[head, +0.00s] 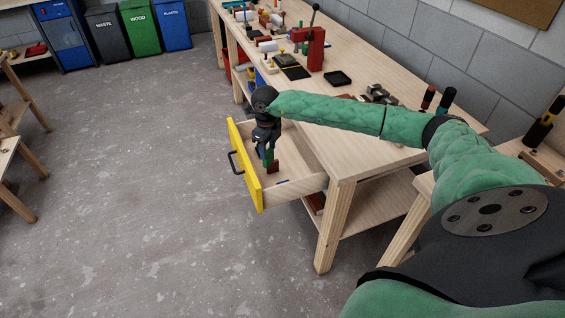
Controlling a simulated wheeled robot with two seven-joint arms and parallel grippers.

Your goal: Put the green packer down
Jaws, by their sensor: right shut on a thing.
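My right gripper (264,149) reaches in over the open drawer, pointing down. It is shut on the green packer (269,158), a small green piece that shows just below the fingers. The packer is inside the drawer's outline; I cannot tell whether it touches the drawer floor. The drawer (298,184) has pale wooden sides and a yellow front (245,172) with a dark handle. A dark red block (273,168) is right by the green packer, partly hidden. My left gripper is out of view.
The drawer belongs to a wooden workbench (390,157) carrying a red press (312,48), a black tray (338,78) and several small items. A small blue piece (283,182) lies in the drawer's near part. Open concrete floor (130,190) lies left.

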